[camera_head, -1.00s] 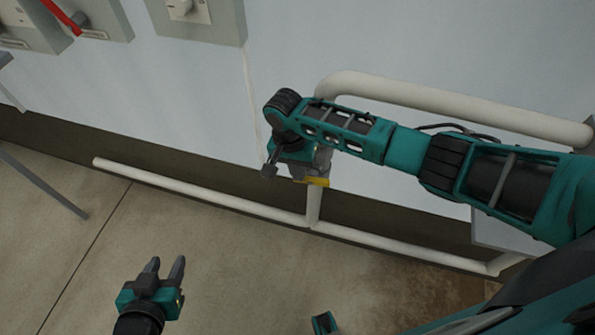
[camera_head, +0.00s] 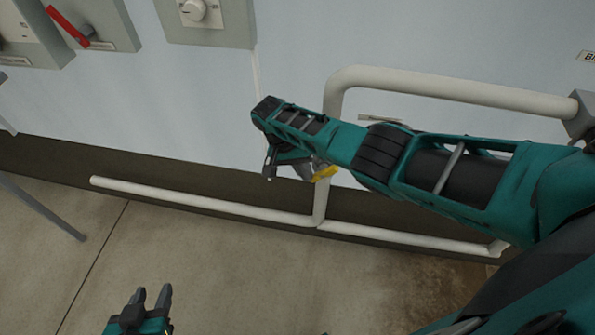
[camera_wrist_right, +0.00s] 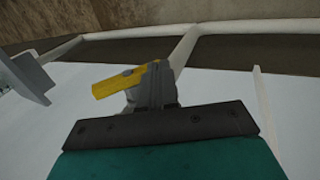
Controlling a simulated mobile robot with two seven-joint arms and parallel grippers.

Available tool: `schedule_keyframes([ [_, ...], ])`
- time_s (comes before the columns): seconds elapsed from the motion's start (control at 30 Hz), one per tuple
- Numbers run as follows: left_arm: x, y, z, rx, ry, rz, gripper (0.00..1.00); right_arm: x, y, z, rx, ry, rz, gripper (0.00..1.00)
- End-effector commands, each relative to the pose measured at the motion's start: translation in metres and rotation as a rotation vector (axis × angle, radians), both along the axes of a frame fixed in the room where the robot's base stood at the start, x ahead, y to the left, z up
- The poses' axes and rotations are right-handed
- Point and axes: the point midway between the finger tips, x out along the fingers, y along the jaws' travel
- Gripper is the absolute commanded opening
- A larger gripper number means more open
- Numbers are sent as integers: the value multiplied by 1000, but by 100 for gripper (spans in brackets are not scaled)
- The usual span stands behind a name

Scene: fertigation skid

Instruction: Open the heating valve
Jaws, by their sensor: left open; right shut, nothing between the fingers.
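A valve with a yellow lever (camera_head: 326,173) sits on the white vertical pipe (camera_head: 320,205) low on the wall, partly hidden behind my right arm. My right gripper (camera_head: 269,172) is shut and empty, left of the yellow lever in the head view. Whether it touches the lever I cannot tell. My left gripper (camera_head: 150,298) is open and empty, low over the floor at bottom left.
A white pipe (camera_head: 200,205) runs low along the wall, and a thicker pipe (camera_head: 450,87) bends above my right arm.

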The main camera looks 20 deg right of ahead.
Motion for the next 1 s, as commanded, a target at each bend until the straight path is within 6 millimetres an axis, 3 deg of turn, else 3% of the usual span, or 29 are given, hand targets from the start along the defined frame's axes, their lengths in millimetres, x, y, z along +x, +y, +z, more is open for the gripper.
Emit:
schedule_keyframes([
  [0.5, 0, 0, -9, 0, 0, 0, 43, -2, -5, -24, 2, 1, -1, 0],
  [1.0, 0, -1, -12, -1, -1, -1, 43, -4, -9, -34, 2, 0, 1, 0],
])
